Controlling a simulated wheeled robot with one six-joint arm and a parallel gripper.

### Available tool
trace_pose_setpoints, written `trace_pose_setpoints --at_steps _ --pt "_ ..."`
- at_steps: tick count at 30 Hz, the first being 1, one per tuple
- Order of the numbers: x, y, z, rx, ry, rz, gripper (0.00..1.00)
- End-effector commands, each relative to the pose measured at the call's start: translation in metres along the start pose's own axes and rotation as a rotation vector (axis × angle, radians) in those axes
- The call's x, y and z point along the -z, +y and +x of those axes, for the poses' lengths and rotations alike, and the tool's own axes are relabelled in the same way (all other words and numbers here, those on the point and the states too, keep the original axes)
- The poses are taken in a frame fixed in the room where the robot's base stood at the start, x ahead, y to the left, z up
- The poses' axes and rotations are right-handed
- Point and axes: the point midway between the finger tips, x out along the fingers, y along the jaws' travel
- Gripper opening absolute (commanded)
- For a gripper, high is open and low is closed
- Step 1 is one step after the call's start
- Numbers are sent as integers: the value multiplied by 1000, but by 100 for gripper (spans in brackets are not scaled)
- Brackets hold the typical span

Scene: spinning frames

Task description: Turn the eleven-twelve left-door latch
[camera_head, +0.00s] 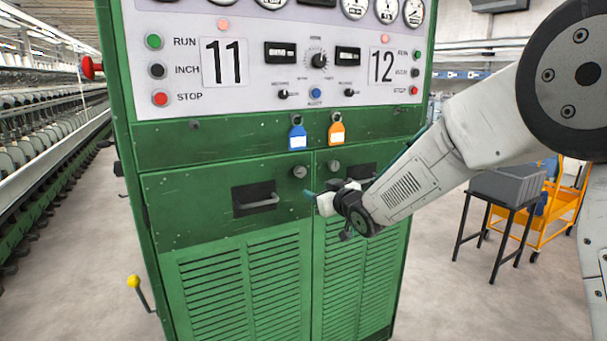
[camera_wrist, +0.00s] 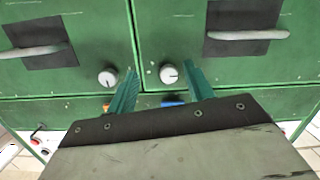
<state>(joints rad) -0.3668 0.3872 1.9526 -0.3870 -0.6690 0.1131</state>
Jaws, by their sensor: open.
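The green cabinet (camera_head: 222,215) bears the numbers 11 and 12. The left-door latch (camera_head: 299,171) is a small round grey knob at the left door's upper inner corner. The wrist view is turned over, so this latch (camera_wrist: 168,73) shows on its right door, with a dark mark on its face. My gripper (camera_head: 318,192) is in front of the cabinet, just below and right of the latch. In the wrist view, the teal fingers (camera_wrist: 159,70) are open, with the latch seen between their tips. I see no contact; the depth gap is hard to judge.
The right-door latch (camera_head: 333,165) sits close by, outside the fingers. A recessed handle (camera_head: 258,203) is on the left door. Blue (camera_head: 297,137) and orange (camera_head: 336,133) tags hang above. A yellow-knobbed lever (camera_head: 134,282) stands lower left. A black-legged table (camera_head: 497,215) stands right.

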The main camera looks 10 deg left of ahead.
Motion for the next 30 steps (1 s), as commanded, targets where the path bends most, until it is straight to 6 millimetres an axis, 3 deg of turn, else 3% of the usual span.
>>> trace_pose_setpoints --at_steps 2,6,21,30 --pt "20 -2 0 15 84 -3 52" --pt "31 -4 2 24 140 2 52" --pt "40 -6 69 24 139 4 52" --pt "41 -6 75 23 138 4 52"
